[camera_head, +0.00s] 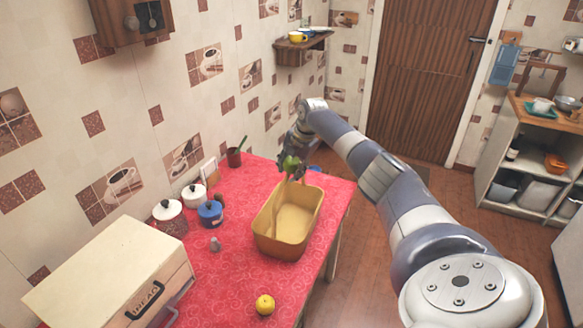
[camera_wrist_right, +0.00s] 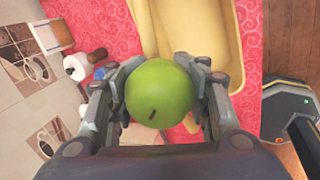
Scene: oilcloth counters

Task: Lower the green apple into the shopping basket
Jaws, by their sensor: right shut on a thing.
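The green apple (camera_head: 291,163) is held above the red-covered table, at the far end of the yellow shopping basket (camera_head: 275,246). My right gripper (camera_head: 290,170) is shut on the apple. In the right wrist view the apple (camera_wrist_right: 158,90) sits between both fingers of the gripper (camera_wrist_right: 160,95), with its stem showing. The basket (camera_wrist_right: 225,40) shows beyond the apple there, partly hidden by it and the fingers. The basket stands upright with its opening up, and its visible inside looks empty. How high the apple is above the rim is hard to tell. My left gripper is not in view.
A cream bread box (camera_head: 115,268) stands at the near left of the table (camera_head: 240,275). Lidded pots, including a blue one (camera_head: 210,213), and a dark red pot (camera_head: 234,158) stand left of the basket. A yellow fruit (camera_head: 265,304) lies near the front.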

